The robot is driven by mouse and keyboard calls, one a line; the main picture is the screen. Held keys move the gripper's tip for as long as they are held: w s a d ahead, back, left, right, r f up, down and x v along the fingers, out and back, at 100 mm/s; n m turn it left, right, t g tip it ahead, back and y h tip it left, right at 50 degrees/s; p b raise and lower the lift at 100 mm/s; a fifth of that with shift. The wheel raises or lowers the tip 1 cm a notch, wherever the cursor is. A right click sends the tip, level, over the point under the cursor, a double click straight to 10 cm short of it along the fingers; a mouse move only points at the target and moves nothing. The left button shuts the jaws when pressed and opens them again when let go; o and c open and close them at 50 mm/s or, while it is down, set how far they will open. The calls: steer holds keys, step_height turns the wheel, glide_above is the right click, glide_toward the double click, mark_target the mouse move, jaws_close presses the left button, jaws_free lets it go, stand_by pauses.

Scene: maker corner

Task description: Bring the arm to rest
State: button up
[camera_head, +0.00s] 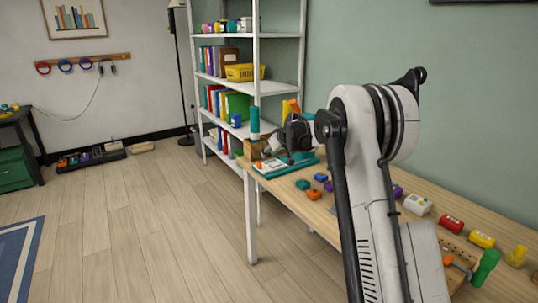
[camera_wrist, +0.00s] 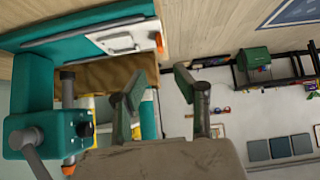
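My gripper (camera_wrist: 158,88) shows in the wrist view with its two dark fingers apart and green pads on them. Nothing is held between the fingers. In the head view my white arm (camera_head: 372,190) rises in the right half, in front of the workbench. The gripper end is small and partly hidden there, behind the arm near the far end of the bench. A teal board with a white part (camera_wrist: 118,38) lies beyond the fingers in the wrist view. A teal block with a metal rod (camera_wrist: 32,132) is close at the left of the fingers.
The wooden workbench (camera_head: 440,226) holds several small coloured items, including a red one (camera_head: 451,224) and a yellow one (camera_head: 481,239). A teal tray (camera_head: 288,166) lies at its far end. A white shelf (camera_head: 252,80) stands behind. The wooden floor (camera_head: 160,225) at left is mostly clear.

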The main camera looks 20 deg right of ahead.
steer(key=s+a+r+p, duration=0.1)
steer(key=s+a+r, duration=0.35)
steer(key=s, duration=0.45)
steer(key=s+a+r+m+g, duration=0.1)
steer(key=s+a+r, duration=0.4)
steer(key=s, duration=0.4)
steer(key=s+a+r+p, duration=0.1)
steer(key=s+a+r, duration=0.2)
steer(key=s+r, duration=0.55)
steer(key=s+a+f, duration=0.1)
steer(key=s+f, duration=0.2)
steer(key=s, duration=0.7)
steer(key=s+a+f+m+h+p, duration=0.1)
steer(key=s+f, duration=0.2)
steer(key=s, duration=0.8)
steer(key=s+a+f+h+p, duration=0.1)
steer(key=s+a+f, duration=0.1)
steer(key=s, duration=0.9)
steer(key=shift+s+f+m+g, duration=0.25)
steer(key=shift+f+m+g, duration=0.05)
steer(key=shift+f, duration=0.3)
